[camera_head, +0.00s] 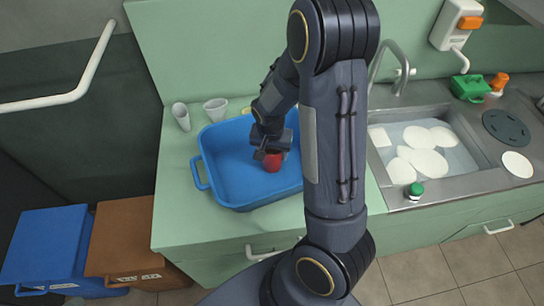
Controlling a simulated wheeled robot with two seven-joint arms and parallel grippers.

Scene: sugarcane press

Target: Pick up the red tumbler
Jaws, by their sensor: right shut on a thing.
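The red tumbler (273,162) is inside the blue tub (238,201), toward its right side. My right gripper (268,152) reaches down into the tub from above and is shut on the tumbler. The gripper hides the tumbler's upper part. I cannot tell whether the tumbler touches the tub floor. My right arm crosses the middle of the view and covers the tub's right end. My left gripper is not in view.
Two pale cups, one (181,116) at the left and one (215,109) nearer the tub, stand on the green counter (172,215). A sink (460,165) with white plates is at the right, with a faucet (400,72) behind. Blue and brown bins stand lower left.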

